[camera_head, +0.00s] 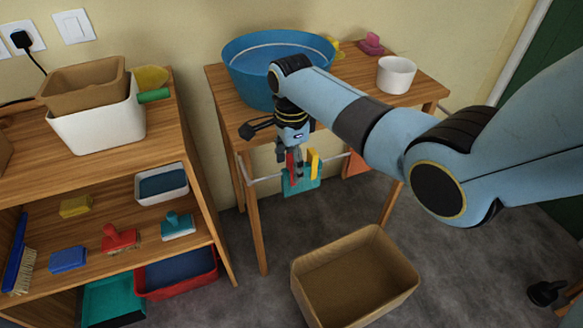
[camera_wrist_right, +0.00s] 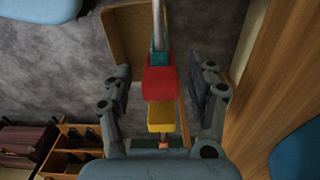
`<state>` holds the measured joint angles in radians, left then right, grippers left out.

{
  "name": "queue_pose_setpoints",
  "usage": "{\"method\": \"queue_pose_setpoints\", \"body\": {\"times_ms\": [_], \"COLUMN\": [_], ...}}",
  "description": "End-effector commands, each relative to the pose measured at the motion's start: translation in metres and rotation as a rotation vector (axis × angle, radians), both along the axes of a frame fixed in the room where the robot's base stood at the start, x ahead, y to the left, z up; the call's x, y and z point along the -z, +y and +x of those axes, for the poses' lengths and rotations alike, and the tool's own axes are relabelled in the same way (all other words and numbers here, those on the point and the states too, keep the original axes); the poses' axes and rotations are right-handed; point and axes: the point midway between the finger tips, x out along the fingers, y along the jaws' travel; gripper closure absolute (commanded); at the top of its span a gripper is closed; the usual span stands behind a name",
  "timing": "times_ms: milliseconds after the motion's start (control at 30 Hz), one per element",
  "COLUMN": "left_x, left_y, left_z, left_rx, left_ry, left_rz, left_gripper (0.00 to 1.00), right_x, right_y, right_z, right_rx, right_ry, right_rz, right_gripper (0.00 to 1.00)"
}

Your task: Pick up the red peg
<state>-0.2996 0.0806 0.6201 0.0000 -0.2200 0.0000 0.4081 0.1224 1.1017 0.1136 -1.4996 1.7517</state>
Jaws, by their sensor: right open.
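The red peg (camera_wrist_right: 158,83) sits on a pale rail (camera_wrist_right: 157,20) in the right wrist view, between a teal piece (camera_wrist_right: 159,56) and a yellow peg (camera_wrist_right: 160,118). In the head view the red peg (camera_head: 290,164) is partly hidden by my right gripper (camera_head: 289,152), which points down at the rail below the table's front edge. In the wrist view my right gripper (camera_wrist_right: 160,86) is open, with one finger on each side of the red peg and visible gaps between. My left gripper is not in view.
A wooden table (camera_head: 426,86) carries a blue tub (camera_head: 240,75) and a white pot (camera_head: 396,76) just behind my right arm. A brown open box (camera_head: 402,297) stands on the floor in front. A wooden shelf (camera_head: 105,194) with brushes and trays is at left.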

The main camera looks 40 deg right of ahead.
Motion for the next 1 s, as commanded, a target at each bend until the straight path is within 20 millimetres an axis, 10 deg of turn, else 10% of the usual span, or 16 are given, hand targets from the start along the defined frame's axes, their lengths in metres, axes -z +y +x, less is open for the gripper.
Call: {"method": "queue_pose_setpoints", "body": {"times_ms": [400,733,1000], "left_x": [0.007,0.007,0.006], "left_y": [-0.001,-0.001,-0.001], "left_z": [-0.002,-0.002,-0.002], "left_rx": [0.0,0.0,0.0], "left_ry": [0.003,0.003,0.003], "left_rz": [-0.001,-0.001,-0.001], "left_gripper": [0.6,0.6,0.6], "right_x": [0.024,0.024,0.023], "right_y": [0.0,0.0,0.0], "right_z": [0.0,0.0,0.0], "right_rx": [-0.001,-0.001,-0.001], "right_ry": [-0.001,-0.001,-0.001], "right_rz": [0.0,0.0,0.0], "right_gripper": [0.42,0.83,0.83]}}
